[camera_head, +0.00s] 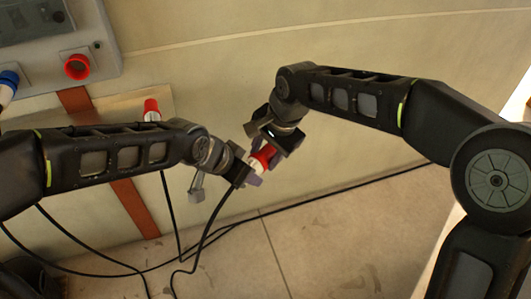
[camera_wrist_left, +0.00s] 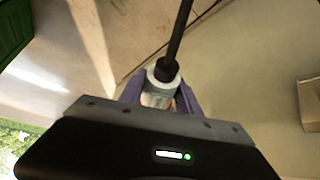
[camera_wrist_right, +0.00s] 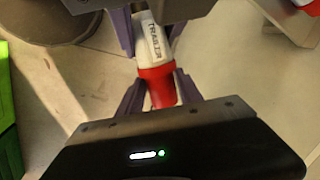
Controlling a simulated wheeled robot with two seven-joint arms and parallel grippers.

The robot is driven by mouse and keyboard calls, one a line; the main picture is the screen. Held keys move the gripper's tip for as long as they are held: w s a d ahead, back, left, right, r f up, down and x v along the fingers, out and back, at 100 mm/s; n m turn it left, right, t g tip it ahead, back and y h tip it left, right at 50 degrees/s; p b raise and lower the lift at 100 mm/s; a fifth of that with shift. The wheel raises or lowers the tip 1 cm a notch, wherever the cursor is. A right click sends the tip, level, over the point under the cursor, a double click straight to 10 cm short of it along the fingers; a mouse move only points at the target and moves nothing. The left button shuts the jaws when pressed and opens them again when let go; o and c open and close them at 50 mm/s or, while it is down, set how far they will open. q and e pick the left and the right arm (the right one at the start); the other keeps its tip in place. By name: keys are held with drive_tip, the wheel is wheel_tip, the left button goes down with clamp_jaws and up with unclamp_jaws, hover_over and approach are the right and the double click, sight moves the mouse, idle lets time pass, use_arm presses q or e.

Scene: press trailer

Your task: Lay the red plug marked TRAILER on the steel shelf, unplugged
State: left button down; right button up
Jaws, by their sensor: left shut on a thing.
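The plug marked TRAILER (camera_wrist_right: 155,45) has a white body and a red collar. Its lettering shows in the right wrist view. My left gripper (camera_head: 238,170) is shut on its white, cable end, which also shows in the left wrist view (camera_wrist_left: 160,90). My right gripper (camera_head: 268,145) has its fingers on both sides of the red collar; whether they press on it is unclear. The plug is in mid-air, out of any socket. The steel shelf (camera_head: 128,104) is against the wall at left, partly hidden by my left arm.
Another red plug (camera_head: 152,106) is at the shelf, its cable hanging down. A grey panel (camera_head: 45,45) has a red socket (camera_head: 77,67) and a blue plug (camera_head: 8,80). Black cables (camera_head: 300,205) run across the floor. A red-brown strip (camera_head: 135,208) runs below the shelf.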

clamp_jaws()
use_arm(q)
drive_tip(key=c, duration=0.8)
unclamp_jaws()
drive_tip(key=shift+o, duration=0.2)
drive_tip(key=shift+r, duration=0.1)
drive_tip(key=v, duration=1.2)
